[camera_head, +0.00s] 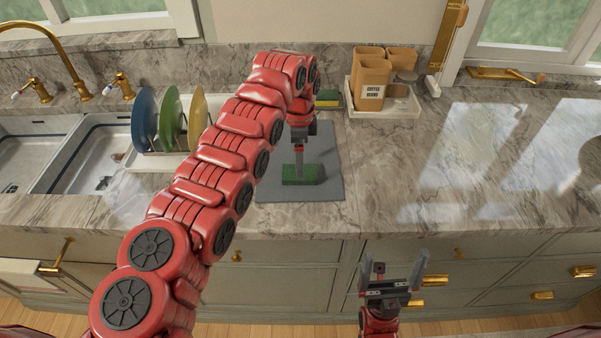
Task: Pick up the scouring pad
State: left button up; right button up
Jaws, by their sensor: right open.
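The scouring pad (316,174) is a flat green block lying on a grey mat (330,200) on the counter. My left arm reaches across from the lower left, and my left gripper (299,172) points straight down at the pad. Its fingertips overlap the pad's middle in the picture. The fingers show edge-on, so I cannot tell whether they are open or shut, or whether they touch the pad. My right gripper (393,272) is open and empty, fingers up, in front of the cabinet drawers and below the counter edge.
A dish rack with several coloured plates (170,118) stands left of the mat, beside the sinks (92,160). A yellow-and-green item (329,99) lies behind my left gripper. A white tray (382,112) with brown canisters (371,82) stands at the back. The right counter is clear.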

pick_arm(q)
jog(key=shift+f, duration=0.3)
notch_tip(320, 180, down, 4)
jog(key=shift+w+d+f+p, duration=0.15)
jog(key=shift+p, duration=1)
jog(key=shift+w+f, duration=0.1)
jog(key=shift+f, duration=0.2)
jog(key=c, duration=1.3)
jog(key=shift+r, duration=0.1)
